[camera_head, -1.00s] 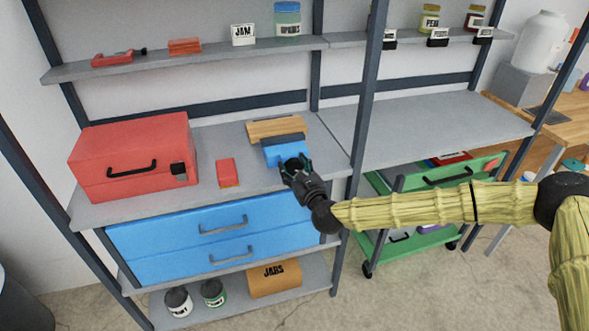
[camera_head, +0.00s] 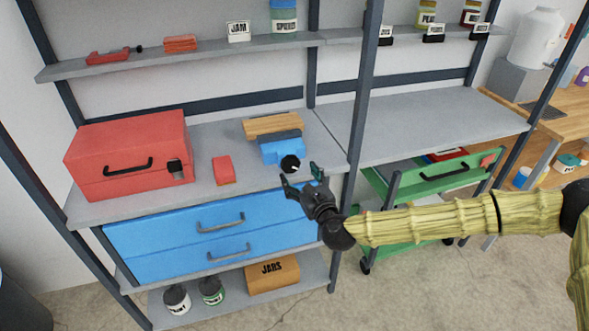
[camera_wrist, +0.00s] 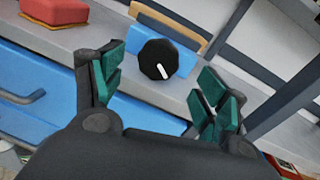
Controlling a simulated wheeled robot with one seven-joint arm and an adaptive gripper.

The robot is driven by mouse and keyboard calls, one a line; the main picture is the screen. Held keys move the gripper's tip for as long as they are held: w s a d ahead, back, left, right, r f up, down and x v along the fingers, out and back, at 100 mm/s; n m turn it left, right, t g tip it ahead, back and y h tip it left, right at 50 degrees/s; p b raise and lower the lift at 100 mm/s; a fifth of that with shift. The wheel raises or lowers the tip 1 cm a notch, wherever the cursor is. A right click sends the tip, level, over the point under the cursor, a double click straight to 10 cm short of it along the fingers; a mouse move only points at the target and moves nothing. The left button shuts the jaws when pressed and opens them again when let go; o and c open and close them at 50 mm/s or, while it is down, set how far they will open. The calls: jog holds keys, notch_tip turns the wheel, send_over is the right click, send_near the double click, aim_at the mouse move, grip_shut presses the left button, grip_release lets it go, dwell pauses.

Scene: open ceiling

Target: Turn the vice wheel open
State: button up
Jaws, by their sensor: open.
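The vice is a blue body (camera_head: 279,150) with a dark jaw strip and a wooden block (camera_head: 277,125) behind it, on the grey workbench shelf. Its wheel is a round black knob (camera_head: 290,164) on the front face. In the wrist view the wheel (camera_wrist: 158,59) shows a white line mark pointing down and slightly right. My gripper (camera_head: 302,175) is open and empty, just in front of the wheel and to its lower right. In the wrist view its green-padded fingers (camera_wrist: 160,90) stand apart on either side, with the wheel beyond them and not touched.
A red toolbox (camera_head: 128,155) and a small red box (camera_head: 223,170) stand left of the vice. Blue drawers (camera_head: 200,231) lie below the shelf edge. A dark upright post (camera_head: 360,110) rises right of the vice. The grey shelf right of the post is clear.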

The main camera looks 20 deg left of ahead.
jog(key=shift+v, duration=2.6)
